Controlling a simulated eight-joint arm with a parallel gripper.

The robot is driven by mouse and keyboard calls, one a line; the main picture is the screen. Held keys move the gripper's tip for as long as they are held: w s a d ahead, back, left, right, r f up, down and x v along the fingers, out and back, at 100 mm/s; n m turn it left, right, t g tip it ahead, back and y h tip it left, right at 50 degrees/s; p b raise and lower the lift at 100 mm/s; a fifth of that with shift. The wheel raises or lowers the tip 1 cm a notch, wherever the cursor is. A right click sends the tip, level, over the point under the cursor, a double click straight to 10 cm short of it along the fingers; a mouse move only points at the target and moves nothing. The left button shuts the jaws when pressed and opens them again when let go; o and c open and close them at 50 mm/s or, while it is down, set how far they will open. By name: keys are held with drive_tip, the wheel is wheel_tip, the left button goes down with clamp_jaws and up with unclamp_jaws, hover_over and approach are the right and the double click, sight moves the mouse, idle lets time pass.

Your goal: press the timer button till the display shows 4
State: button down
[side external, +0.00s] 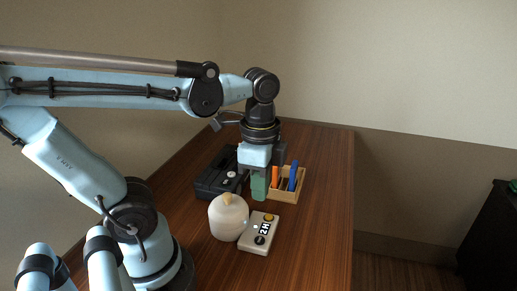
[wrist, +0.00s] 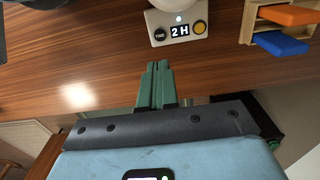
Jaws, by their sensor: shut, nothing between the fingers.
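The timer (side external: 256,246) is a small pale box on the table, in front of my gripper in the side view. In the wrist view the fingertips (wrist: 157,64) are apart from the timer.
A cream round jar (side external: 228,219) with a wooden knob stands close beside the timer. A wooden rack (side external: 287,197) holds orange and blue pieces near my gripper. A black device (side external: 208,184) sits behind. The table (side external: 318,190) is clear to the right.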

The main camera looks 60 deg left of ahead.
sight(260, 239)
drive_tip(key=shift+f, duration=6)
drive_tip(key=shift+f, duration=0.85)
drive_tip(key=shift+r, duration=0.1)
wheel_tip(260, 239, up, 9)
drive_tip(key=shift+w+g, duration=0.3)
drive_tip(key=w+r+n+t, duration=0.3)
drive_tip(key=w+n+t, duration=0.2)
drive_tip(key=n+t, duration=0.2)
drive_tip(key=shift+w+a+r+n+t, duration=0.15)
drive_tip(key=shift+w+r+n+t, duration=0.2)
drive_tip(key=shift+n, duration=0.65)
